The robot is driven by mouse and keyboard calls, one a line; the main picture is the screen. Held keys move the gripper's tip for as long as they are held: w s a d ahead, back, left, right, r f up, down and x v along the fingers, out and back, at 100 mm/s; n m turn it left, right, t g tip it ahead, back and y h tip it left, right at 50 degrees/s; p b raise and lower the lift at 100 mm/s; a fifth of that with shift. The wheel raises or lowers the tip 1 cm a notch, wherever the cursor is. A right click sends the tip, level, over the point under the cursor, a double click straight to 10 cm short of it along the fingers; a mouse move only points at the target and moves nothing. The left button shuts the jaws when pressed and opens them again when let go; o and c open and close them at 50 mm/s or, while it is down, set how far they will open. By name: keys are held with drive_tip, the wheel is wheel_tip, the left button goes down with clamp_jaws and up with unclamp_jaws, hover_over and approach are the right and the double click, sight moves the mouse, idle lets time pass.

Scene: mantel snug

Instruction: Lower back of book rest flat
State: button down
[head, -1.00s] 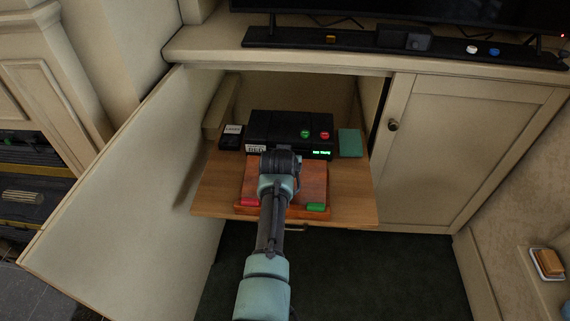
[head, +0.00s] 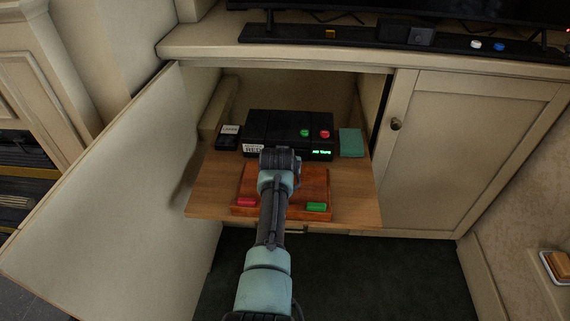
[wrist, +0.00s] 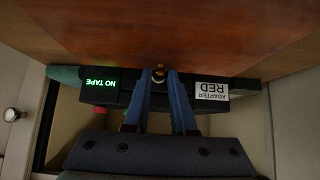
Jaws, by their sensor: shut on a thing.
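The book rest (head: 310,183) is a reddish-brown wooden board with a front ledge, standing on the pull-out shelf. A red tab (head: 246,202) and a green tab (head: 317,207) sit at its front corners. My wrist covers its middle in the head view, and its exact tilt is hard to judge. In the wrist view the board's broad face (wrist: 160,30) fills the top. My gripper (wrist: 160,80) is shut on a small brass knob (wrist: 160,70) at the board's edge. The fingertips are hidden in the head view.
A black tape machine (head: 270,125) reading "NO TAPE" stands close behind the board. A black adapter box (head: 228,140) is left of it and a green book (head: 351,143) right. The cupboard door (head: 110,190) stands open at left; the right door (head: 470,150) is closed.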

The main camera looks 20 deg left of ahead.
drive_tip(key=c, duration=0.8)
unclamp_jaws()
drive_tip(key=shift+o, duration=0.2)
drive_tip(key=shift+s+r+p, duration=0.35)
drive_tip(key=shift+r+p, duration=0.15)
drive_tip(key=shift+p, duration=0.05)
drive_tip(key=p+v, duration=0.5)
drive_tip(key=v, duration=0.6)
drive_tip(key=shift+s+d+r, duration=0.15)
drive_tip(key=shift+s+r, duration=0.05)
drive_tip(key=shift+s, duration=0.1)
